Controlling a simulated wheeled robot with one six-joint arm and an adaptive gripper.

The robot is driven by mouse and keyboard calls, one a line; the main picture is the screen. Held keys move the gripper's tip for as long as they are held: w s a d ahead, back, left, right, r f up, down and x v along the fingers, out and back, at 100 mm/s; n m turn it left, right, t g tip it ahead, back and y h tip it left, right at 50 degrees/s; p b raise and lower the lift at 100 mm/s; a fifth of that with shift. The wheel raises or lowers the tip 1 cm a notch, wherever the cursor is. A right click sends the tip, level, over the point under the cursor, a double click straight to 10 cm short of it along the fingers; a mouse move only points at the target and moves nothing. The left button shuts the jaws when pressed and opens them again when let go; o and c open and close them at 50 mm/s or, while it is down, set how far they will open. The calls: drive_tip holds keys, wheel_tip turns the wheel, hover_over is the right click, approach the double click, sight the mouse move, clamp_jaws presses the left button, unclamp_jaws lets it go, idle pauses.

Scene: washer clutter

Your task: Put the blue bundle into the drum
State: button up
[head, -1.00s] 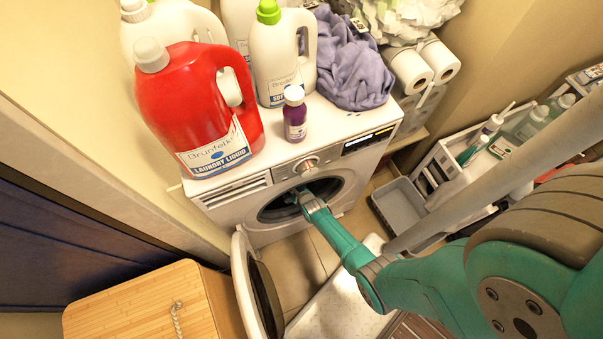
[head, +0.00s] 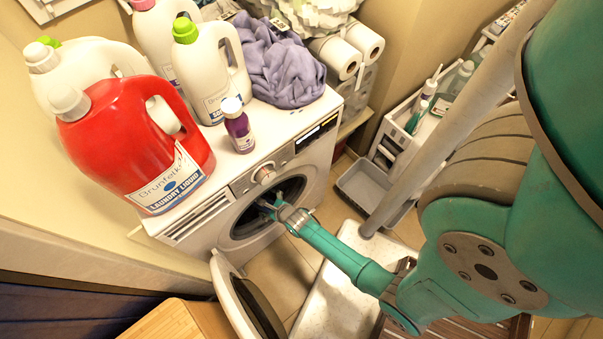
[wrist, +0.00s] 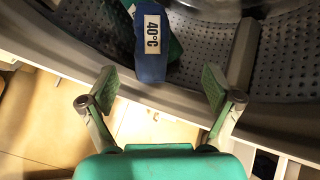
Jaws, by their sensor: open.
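A blue bundle (wrist: 152,55) with a white "40°C" label shows in the wrist view. It lies at the mouth of the perforated drum (wrist: 285,55), its near end over the rim, with something green beside it. My gripper (wrist: 160,85) is open, its two fingers apart, with the bundle just beyond and between their tips and no finger visibly touching it. In the head view my gripper (head: 270,207) is at the round opening of the white washer (head: 185,212). The bundle cannot be made out there.
The washer door (head: 245,300) hangs open at the lower left of the opening. A red laundry jug (head: 135,145), white bottles, a small purple bottle (head: 238,130) and a lavender cloth (head: 285,65) stand on top. A grey bin (head: 365,190) is on the right.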

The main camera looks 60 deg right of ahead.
drive_tip(key=s+a+r+n+t+y, duration=0.1)
drive_tip(key=s+a+r+n, duration=0.3)
drive_tip(key=s+r+n, duration=0.4)
drive_tip(key=s+a+r+n+t, duration=0.2)
drive_tip(key=s+a+r+n, duration=0.3)
drive_tip(key=s+r+n, duration=0.35)
drive_tip(key=s+a+r+n+t, duration=0.1)
drive_tip(key=s+r+n, duration=0.2)
drive_tip(key=r+n, duration=0.3)
drive_tip(key=s+a+r+n+y, duration=0.1)
drive_tip(key=s+r+n, duration=0.2)
drive_tip(key=r, duration=0.9)
drive_tip(key=s+a+r+n+t+y, duration=0.1)
drive_tip(key=s+r+n, duration=0.2)
drive_tip(key=r+n, duration=0.5)
drive_tip(key=shift+s+a+r+n+t, duration=0.2)
drive_tip(key=shift+s+r+n+t, duration=0.1)
drive_tip(key=shift+s+r+n, duration=0.15)
